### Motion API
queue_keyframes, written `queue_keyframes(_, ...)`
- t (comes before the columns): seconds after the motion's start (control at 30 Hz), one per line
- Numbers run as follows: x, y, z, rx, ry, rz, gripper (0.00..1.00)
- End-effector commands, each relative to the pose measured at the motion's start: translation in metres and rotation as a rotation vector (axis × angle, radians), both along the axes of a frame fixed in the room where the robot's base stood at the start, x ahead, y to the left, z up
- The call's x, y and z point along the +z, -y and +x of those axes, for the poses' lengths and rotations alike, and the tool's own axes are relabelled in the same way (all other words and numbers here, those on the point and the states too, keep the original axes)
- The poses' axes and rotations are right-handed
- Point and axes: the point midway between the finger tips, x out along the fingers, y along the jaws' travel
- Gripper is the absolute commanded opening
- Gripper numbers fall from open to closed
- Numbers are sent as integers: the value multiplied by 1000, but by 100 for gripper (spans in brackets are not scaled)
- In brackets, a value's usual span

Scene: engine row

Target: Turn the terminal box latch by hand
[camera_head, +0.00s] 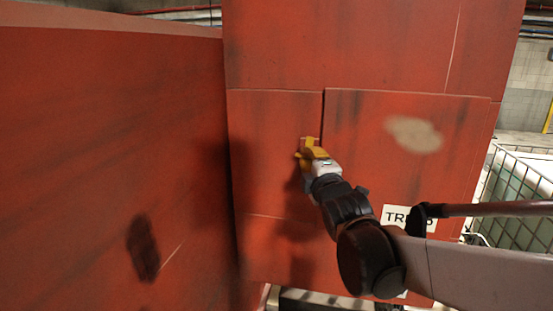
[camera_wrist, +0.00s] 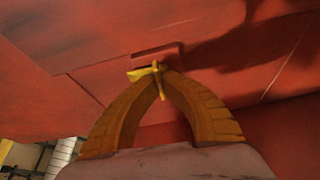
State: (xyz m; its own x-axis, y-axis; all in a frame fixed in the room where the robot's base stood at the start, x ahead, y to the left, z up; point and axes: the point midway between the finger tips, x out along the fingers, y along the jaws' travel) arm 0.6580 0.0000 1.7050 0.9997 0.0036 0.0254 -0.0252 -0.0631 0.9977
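The yellow terminal box latch (camera_wrist: 141,73) sits on a small red raised plate in the red panel, seen in the wrist view. My gripper (camera_wrist: 160,72) has its two ribbed orange-yellow fingers brought together at the tips around the latch. One thin yellow part of the latch sticks out to the left and another shows downward between the fingers. In the head view, my gripper (camera_head: 309,148) is against the red box front (camera_head: 270,150), just left of the vertical door seam. The latch is largely hidden there by the fingers.
A red door (camera_head: 450,140) with a pale worn patch and a partly covered label (camera_head: 397,214) lies right of the seam. A large red wall (camera_head: 100,130) stands close on the left. A wire mesh cage (camera_head: 520,185) stands at the right.

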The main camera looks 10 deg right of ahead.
Motion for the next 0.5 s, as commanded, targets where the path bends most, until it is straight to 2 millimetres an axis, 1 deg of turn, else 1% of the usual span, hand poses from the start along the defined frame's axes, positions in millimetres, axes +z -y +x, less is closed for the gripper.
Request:
queue_keyframes(0.27,-1,0,1,-2,55,121,0)
queue_keyframes(0.5,-3,0,1,-4,128,299,0)
